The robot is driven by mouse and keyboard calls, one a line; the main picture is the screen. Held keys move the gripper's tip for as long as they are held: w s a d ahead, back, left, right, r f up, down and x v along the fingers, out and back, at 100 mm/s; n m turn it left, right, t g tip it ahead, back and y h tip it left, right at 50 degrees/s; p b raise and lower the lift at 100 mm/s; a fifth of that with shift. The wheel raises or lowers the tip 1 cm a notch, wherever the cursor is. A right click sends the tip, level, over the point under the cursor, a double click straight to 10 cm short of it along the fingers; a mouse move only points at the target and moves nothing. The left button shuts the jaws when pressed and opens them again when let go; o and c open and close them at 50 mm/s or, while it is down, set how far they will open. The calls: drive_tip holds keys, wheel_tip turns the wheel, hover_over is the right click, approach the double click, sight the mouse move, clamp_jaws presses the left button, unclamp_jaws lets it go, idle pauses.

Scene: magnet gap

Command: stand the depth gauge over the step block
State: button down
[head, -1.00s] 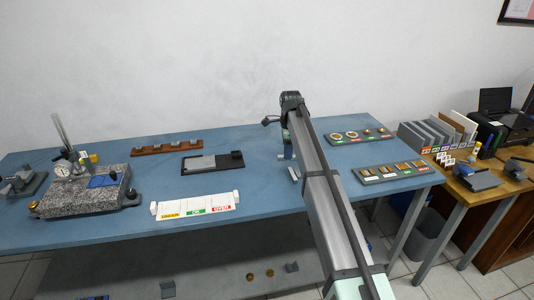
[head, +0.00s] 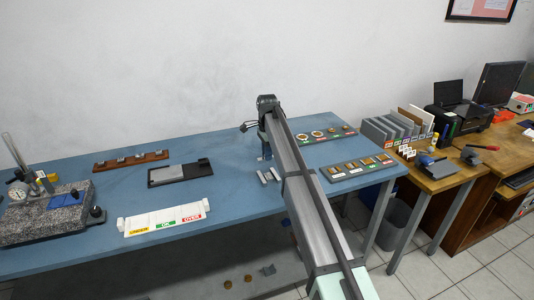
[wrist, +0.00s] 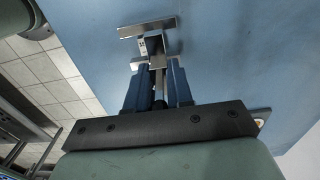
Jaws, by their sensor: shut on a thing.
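My gripper (wrist: 157,80) has blue fingers, shut on a slim grey metal piece that looks like the depth gauge (wrist: 157,58). A pale metal crossbar (wrist: 147,27) and a small marked block show just beyond the fingertips. I cannot tell whether they belong to the gauge or to the step block. In the head view my gripper (head: 265,152) is low over the right part of the blue table, partly hidden by my arm. Two short grey metal pieces (head: 268,175) show just in front of it. I cannot clearly tell the step block among them.
A white tray labelled OK and OVER (head: 164,219) and a dark plate with a grey slab (head: 180,172) lie to the left. A granite stand (head: 45,218) is at far left. Boards of parts (head: 358,168) lie to the right. The blue table between is clear.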

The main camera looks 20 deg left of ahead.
drive_tip(key=shift+f, duration=0.15)
drive_tip(key=shift+f, duration=2.65)
drive_tip(key=shift+f, duration=0.15)
drive_tip(key=c, duration=0.9)
unclamp_jaws()
drive_tip(key=shift+c, duration=0.4)
drive_tip(key=c, duration=0.5)
drive_tip(key=shift+o, duration=0.2)
